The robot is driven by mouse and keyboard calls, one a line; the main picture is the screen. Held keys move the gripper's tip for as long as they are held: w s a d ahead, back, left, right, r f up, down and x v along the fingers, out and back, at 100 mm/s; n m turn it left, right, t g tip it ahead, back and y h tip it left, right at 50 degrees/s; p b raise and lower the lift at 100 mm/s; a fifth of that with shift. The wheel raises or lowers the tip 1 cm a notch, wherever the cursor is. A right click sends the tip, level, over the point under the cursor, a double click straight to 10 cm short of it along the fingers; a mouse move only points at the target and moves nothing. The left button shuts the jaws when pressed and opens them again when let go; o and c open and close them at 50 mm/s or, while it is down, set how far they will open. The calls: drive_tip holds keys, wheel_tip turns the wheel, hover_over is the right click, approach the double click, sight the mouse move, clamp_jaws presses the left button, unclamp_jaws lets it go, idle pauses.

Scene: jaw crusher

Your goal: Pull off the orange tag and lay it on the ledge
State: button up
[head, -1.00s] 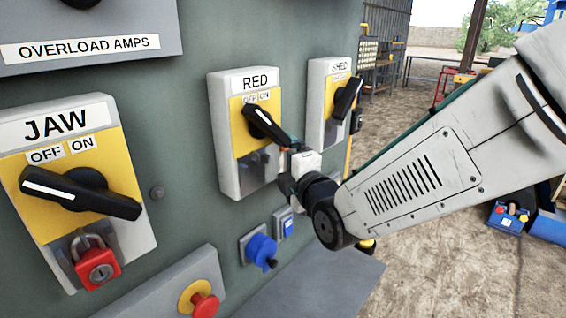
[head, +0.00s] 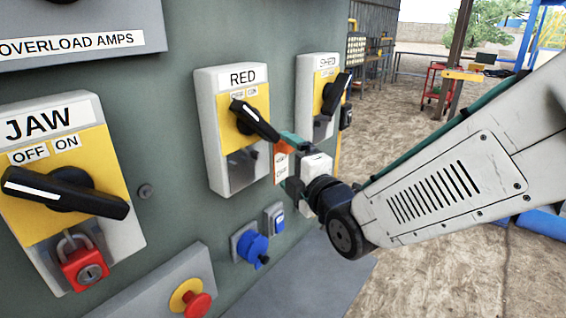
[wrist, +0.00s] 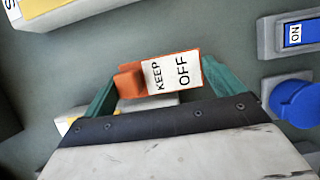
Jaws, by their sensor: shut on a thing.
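The orange tag (wrist: 170,74) with a white "KEEP OFF" label is between the green fingers of my gripper (wrist: 150,90) in the wrist view. In the head view the tag (head: 281,163) shows at the tip of my gripper (head: 290,160), to the right of the RED switch box and apart from its handle. My gripper is shut on the tag. The RED switch (head: 233,130) has a black handle slanting down to the right. The ledge (head: 310,285) is probably the grey flat surface low at the panel's foot.
The JAW switch (head: 68,190) with a red padlock (head: 84,268) is at left. The SHED switch (head: 322,95) is behind my gripper. A blue socket (head: 250,246) and a red button (head: 192,300) stick out below. Open ground lies at right.

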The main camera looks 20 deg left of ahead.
drive_tip(key=shift+s+d, duration=0.2)
drive_tip(key=shift+d, duration=0.15)
